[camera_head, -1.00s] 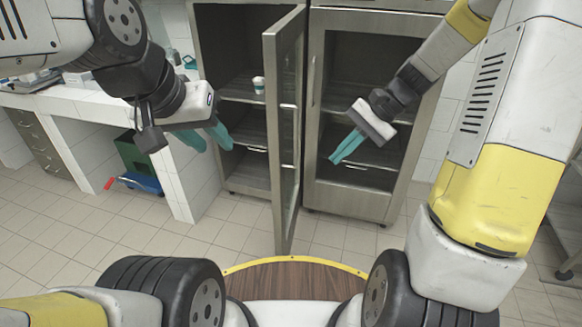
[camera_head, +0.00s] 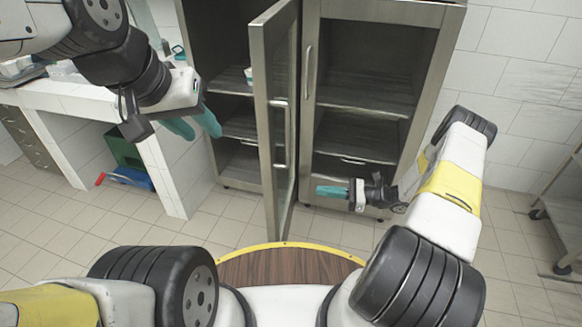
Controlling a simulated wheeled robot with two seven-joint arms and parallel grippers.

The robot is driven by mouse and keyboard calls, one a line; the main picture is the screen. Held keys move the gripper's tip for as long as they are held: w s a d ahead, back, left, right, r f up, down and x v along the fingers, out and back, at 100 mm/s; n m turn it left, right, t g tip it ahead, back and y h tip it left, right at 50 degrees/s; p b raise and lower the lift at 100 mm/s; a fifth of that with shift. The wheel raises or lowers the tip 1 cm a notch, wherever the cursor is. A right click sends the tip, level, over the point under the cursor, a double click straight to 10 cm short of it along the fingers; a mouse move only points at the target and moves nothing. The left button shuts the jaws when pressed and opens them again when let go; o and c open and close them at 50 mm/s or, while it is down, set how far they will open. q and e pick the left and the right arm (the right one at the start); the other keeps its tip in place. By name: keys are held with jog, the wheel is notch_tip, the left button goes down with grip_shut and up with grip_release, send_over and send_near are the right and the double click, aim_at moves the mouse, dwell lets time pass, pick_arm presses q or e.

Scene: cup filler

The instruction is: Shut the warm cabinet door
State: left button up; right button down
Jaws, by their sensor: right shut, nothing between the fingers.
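The left steel cabinet (camera_head: 237,153) stands with its framed glass door (camera_head: 258,92) swung open towards me. The door is seen nearly edge-on, hinged on the side by the right cabinet, with a bar handle (camera_head: 279,103). My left gripper (camera_head: 196,126) is open and empty, left of the door and in front of the cabinet's open side. My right gripper (camera_head: 332,191) is shut and empty, low down, right of the door, with its teal fingers pointing left towards it. A gap shows between the fingertips and the door.
A small white cup (camera_head: 249,77) is on a shelf inside the left cabinet, partly hidden by the door. A second steel cabinet (camera_head: 424,85) stands right beside it, its door closed. A counter (camera_head: 100,103) is at the left. A metal trolley (camera_head: 565,190) is at the right edge.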

aim_at(275, 186)
jog(key=w+a, duration=0.1)
jog(key=a, duration=0.8)
jog(key=w+a, duration=0.1)
jog(key=a, duration=0.3)
jog(key=shift+w+a, duration=0.3)
jog(key=shift+a, duration=0.05)
jog(key=shift+a, duration=0.1)
